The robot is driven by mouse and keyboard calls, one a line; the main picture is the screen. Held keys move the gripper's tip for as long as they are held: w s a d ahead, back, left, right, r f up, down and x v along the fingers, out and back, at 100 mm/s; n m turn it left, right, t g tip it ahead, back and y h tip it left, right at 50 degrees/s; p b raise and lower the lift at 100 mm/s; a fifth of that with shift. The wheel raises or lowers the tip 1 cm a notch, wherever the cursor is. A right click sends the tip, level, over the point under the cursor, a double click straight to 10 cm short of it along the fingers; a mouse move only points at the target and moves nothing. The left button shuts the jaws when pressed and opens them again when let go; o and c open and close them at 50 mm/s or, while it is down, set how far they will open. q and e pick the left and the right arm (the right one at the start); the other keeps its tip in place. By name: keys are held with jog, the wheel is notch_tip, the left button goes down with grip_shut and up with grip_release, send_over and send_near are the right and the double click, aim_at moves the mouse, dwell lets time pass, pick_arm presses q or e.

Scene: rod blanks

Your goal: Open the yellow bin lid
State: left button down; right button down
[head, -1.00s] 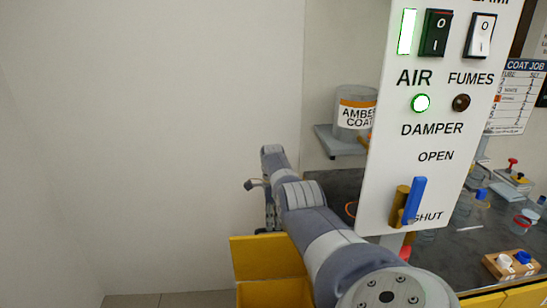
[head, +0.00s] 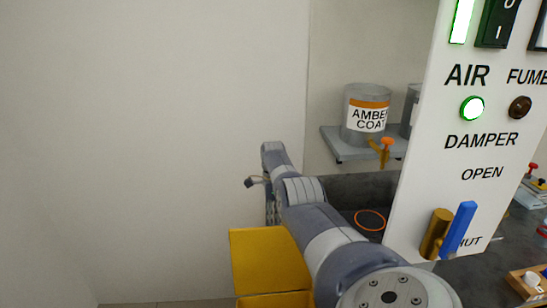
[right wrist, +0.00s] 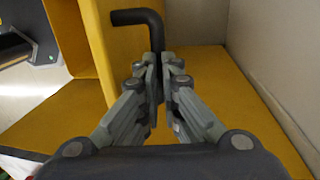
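The yellow bin (head: 268,262) is at the bottom of the head view, partly behind my right arm. It shows as an upper yellow panel above a second yellow strip; how far its lid stands open cannot be told there. In the right wrist view an upright or tilted yellow panel (right wrist: 87,45) carries a bent black handle (right wrist: 134,17). My right gripper (right wrist: 160,62) has its fingers closed around the handle's downward leg. In the head view the right gripper (head: 270,205) is small and partly hidden by its own arm. My left gripper is in neither view.
A white control panel (head: 440,190) with a blue lever (head: 459,226) stands right of my arm. Behind it are a dark worktop (head: 370,190) and a shelf (head: 340,150) with an amber coat can (head: 366,112). A bare wall (head: 180,130) fills the left.

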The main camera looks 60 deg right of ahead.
jog(key=shift+s+a+f+g, duration=0.15)
jog(key=shift+s+a+f, duration=0.1)
jog(key=shift+a+f, duration=0.25)
jog(key=shift+s+a+f+g, duration=0.2)
jog(key=shift+a+f, duration=0.1)
jog(key=shift+f, duration=0.25)
jog(key=c, duration=1.6)
grip_release()
jog(key=shift+w+d+f+y, duration=0.3)
jog(key=shift+d+f, duration=0.05)
jog(key=shift+d, duration=0.1)
jog(key=shift+r, duration=0.65)
jog(key=s+v, duration=0.1)
jog(key=v, duration=0.5)
jog(key=shift+w+r, duration=0.25)
jog(key=shift+w, duration=0.25)
